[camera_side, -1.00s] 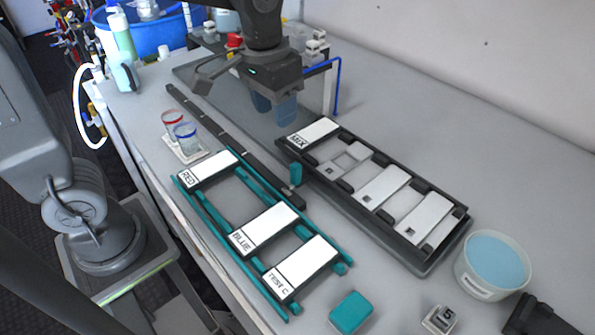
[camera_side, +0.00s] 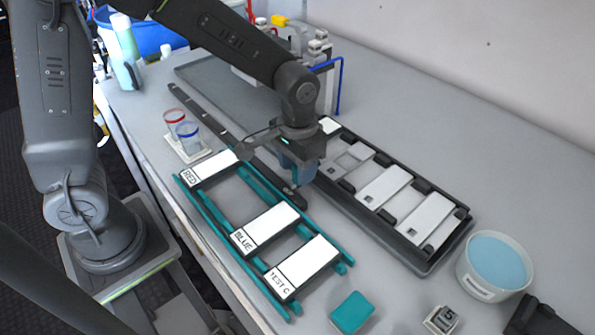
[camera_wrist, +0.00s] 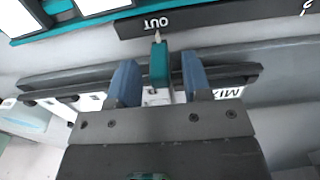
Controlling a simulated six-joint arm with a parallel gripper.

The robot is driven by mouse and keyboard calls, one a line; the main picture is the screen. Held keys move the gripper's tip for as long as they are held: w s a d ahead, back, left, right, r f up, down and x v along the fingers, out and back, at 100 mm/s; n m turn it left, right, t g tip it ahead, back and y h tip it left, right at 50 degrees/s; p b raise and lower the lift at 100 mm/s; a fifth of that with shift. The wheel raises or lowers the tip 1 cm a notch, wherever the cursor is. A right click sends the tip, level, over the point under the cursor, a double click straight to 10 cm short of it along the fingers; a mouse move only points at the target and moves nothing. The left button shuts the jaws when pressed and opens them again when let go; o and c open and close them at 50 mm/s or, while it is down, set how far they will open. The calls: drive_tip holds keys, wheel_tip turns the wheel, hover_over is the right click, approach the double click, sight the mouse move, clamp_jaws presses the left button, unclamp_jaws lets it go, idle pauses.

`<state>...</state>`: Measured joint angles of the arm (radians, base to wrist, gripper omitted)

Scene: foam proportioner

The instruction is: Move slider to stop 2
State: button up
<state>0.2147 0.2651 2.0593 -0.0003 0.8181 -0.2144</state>
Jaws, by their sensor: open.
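The slider is a small teal block (camera_wrist: 158,62) at the OUT end of a long dark rail (camera_wrist: 215,17). My gripper (camera_wrist: 160,64) is open, with one blue finger on each side of the slider in the wrist view. I cannot tell whether either finger touches it. In the side view my gripper (camera_side: 295,174) is low over the near end of the rail (camera_side: 215,125), and the fingers hide most of the slider. A mark "2" shows on the rail at the wrist view's upper right edge.
A teal rack (camera_side: 216,222) with labelled white-topped plates lies left of the rail. A black tray (camera_side: 345,203) with the MIX plate and white plates lies to the right. Two cups (camera_side: 187,137) stand left of the rail. A teal block (camera_side: 351,312) and a blue-filled tub (camera_side: 497,262) are nearer.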

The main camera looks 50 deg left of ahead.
drive_tip(key=shift+f, duration=1.05)
clamp_jaws()
